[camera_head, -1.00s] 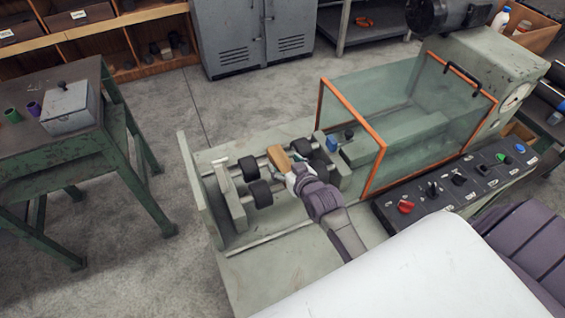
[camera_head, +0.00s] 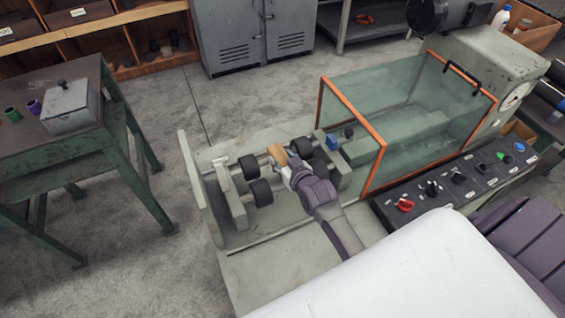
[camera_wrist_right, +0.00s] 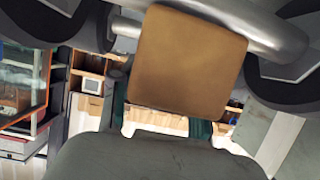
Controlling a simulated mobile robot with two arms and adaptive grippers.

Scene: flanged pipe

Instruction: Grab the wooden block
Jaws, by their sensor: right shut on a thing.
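The wooden block (camera_head: 277,155) is tan and sits among the black rollers (camera_head: 261,191) and metal bars of the machine bed, at the tip of my right gripper (camera_head: 286,170). My right gripper is shut on the block; its fingers are mostly hidden in the head view. In the right wrist view the wooden block (camera_wrist_right: 188,62) fills the upper middle, close to the camera, with a metal bar (camera_wrist_right: 245,25) running behind its top edge. My left gripper is not in view.
A clear guard with an orange frame (camera_head: 372,148) stands right of the rollers. A control panel (camera_head: 455,180) with knobs lies in front of it. A green table (camera_head: 60,150) with a grey box (camera_head: 70,107) is at the left. Open floor lies between table and machine.

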